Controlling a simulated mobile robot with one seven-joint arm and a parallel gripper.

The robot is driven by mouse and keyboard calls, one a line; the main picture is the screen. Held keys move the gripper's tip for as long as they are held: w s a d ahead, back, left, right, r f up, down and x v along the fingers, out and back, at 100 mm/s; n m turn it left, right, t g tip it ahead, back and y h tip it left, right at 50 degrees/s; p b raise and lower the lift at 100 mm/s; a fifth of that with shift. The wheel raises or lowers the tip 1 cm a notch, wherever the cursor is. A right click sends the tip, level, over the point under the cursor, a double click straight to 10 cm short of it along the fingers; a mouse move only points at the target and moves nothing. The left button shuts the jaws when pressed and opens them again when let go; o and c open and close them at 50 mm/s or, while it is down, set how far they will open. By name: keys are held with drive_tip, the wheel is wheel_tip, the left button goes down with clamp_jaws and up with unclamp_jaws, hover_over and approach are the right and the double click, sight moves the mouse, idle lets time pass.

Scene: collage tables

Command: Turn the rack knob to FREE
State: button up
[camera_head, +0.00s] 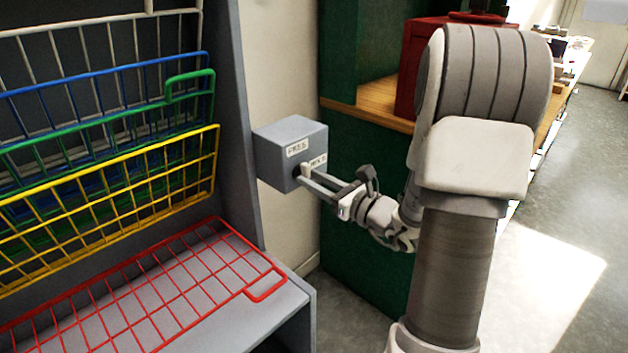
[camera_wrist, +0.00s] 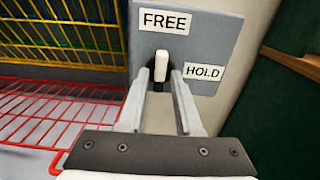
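The rack knob (camera_wrist: 161,61) is a white lever on a dark round base, on a grey control box (camera_head: 290,150). In the wrist view its lever stands upright, under the FREE label (camera_wrist: 165,21). The HOLD label (camera_wrist: 204,72) is to its lower right. My gripper (camera_wrist: 161,74) has one finger on each side of the knob, with small gaps visible between the fingers and the white lever. Its fingers look apart. In the head view the fingertips reach the box front and partly hide the knob.
A grey rack with wire shelves stands left of the box, with yellow (camera_head: 110,215) and red (camera_head: 150,290) ones nearest. A green cabinet (camera_head: 365,240) with a wooden shelf and a red case (camera_head: 412,65) stands right, behind my arm. Open floor lies at far right.

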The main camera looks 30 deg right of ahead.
drive_tip(key=shift+o, duration=0.7)
drive_tip(key=p+v, duration=0.3)
drive_tip(key=v, duration=1.4)
drive_tip(key=shift+s, duration=0.2)
drive_tip(key=shift+r, duration=0.1)
